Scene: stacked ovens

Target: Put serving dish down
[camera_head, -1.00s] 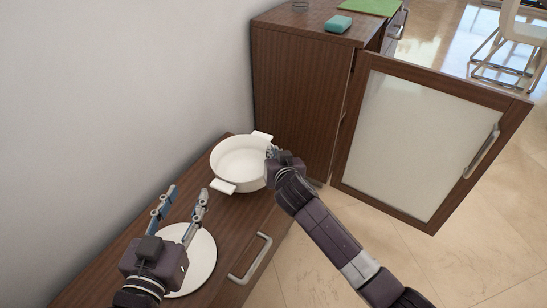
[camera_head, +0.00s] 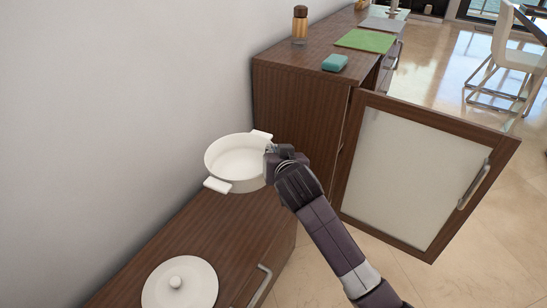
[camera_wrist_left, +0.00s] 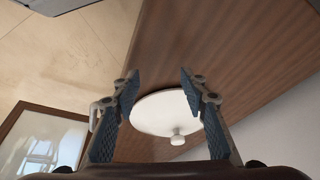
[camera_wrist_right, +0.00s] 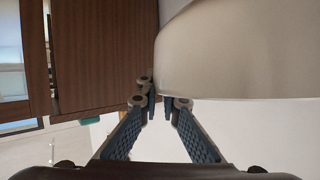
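The serving dish (camera_head: 237,160) is a round white pot with two flat side handles. It seems to hang above the brown counter, roughly level, at the right gripper's fingertips. My right gripper (camera_head: 269,150) is at the dish's right side; its fingers look closed on the edge, though the contact is partly hidden. In the right wrist view the dish's pale wall (camera_wrist_right: 235,60) fills the upper right, beside the fingertips (camera_wrist_right: 160,98). My left gripper (camera_wrist_left: 159,78) is open and empty, facing the white lid; it is out of the head view.
A white lid with a knob (camera_head: 200,282) lies on the low wooden counter (camera_head: 215,228). A taller cabinet (camera_head: 300,115) stands behind, its glass door (camera_head: 415,170) swung open to the right. A teal sponge (camera_head: 334,62) and a bottle (camera_head: 300,25) stand on top. Counter beneath the dish is clear.

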